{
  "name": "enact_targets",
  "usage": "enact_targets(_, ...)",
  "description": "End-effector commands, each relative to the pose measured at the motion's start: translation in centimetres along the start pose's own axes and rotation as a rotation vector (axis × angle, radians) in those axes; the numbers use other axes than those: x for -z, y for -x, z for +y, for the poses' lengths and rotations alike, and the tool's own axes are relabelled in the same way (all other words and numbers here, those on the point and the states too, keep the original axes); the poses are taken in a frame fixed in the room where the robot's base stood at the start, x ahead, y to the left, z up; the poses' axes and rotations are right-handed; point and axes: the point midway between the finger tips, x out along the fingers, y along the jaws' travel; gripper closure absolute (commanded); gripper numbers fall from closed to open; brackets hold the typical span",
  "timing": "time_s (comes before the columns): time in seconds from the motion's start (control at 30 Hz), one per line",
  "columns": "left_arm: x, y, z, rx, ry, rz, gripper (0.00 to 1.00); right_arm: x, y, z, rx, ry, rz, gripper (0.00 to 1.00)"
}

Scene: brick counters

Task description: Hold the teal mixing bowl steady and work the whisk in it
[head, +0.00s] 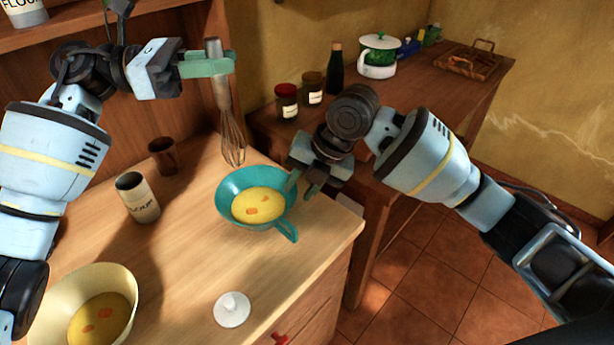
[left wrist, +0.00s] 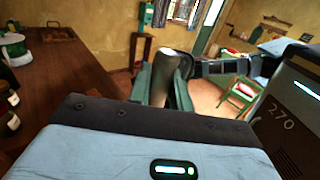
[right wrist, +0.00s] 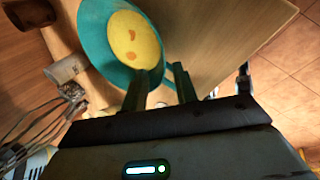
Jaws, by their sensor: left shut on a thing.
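The teal mixing bowl (head: 228,188) stands on the wooden counter near its right edge, with yellow mix and orange bits inside. Its handle points toward the front right. My left gripper (head: 212,64) is shut on the grey handle of the whisk (head: 232,135), which hangs nearly upright above the bowl's back rim. The handle also shows between the fingers in the left wrist view (left wrist: 167,78). My right gripper (head: 302,185) is at the bowl's right rim. In the right wrist view its fingers (right wrist: 163,80) are apart beside the bowl's edge (right wrist: 93,45); I cannot tell whether they touch it.
A labelled jar (head: 138,197) and a brown cup (head: 163,156) stand left of the bowl. A cream bowl (head: 62,300) with yellow mix is at the front left, a white lid (head: 232,310) at the front. Jars (head: 287,102) and a pot (head: 378,58) stand on the farther table.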

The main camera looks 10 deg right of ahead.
Motion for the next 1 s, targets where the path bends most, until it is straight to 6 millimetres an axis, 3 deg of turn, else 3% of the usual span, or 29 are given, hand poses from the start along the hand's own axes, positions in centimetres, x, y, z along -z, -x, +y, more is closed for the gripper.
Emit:
enact_targets(0.3,0.0,0.0,0.0,0.0,0.0,0.0,1.0,0.1,-5.5,0.0,0.0,-0.002,0.003,0.71)
enact_targets(0.5,0.0,0.0,0.0,0.0,0.0,0.0,1.0,0.0,-7.9,0.0,0.0,-0.002,0.001,0.71)
enact_targets(0.7,0.0,0.0,0.0,0.0,0.0,0.0,1.0,0.0,-9.0,0.0,0.0,-0.001,-0.001,0.71)
enact_targets(1.0,0.0,0.0,0.0,0.0,0.0,0.0,1.0,0.0,-9.1,0.0,0.0,-0.001,-0.001,0.72)
